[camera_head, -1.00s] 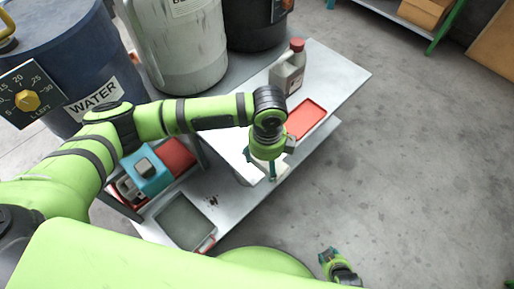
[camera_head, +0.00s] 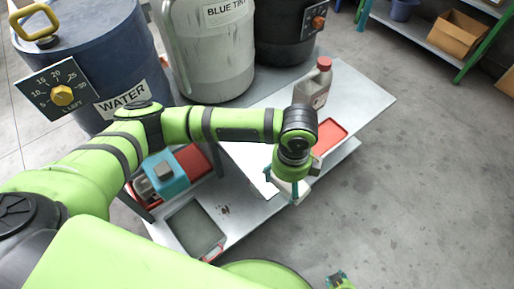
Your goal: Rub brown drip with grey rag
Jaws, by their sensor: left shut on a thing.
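The brown drip (camera_head: 223,209) shows as a few small dark spots on the pale bench top, right of a dark grey tray. My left gripper (camera_head: 284,186) points down over the bench, to the right of the spots and apart from them. It is shut on a pale, whitish-grey thing (camera_head: 289,187), likely the grey rag, mostly hidden by the fingers and wrist. Whether it touches the bench is unclear. Only a bit of my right gripper (camera_head: 340,280) shows at the bottom edge; its jaws cannot be read.
The dark grey tray (camera_head: 195,230) lies at the bench's near end. A red tray (camera_head: 328,136) and a red-capped bottle (camera_head: 313,84) stand further back. Large drums (camera_head: 95,65) line the back.

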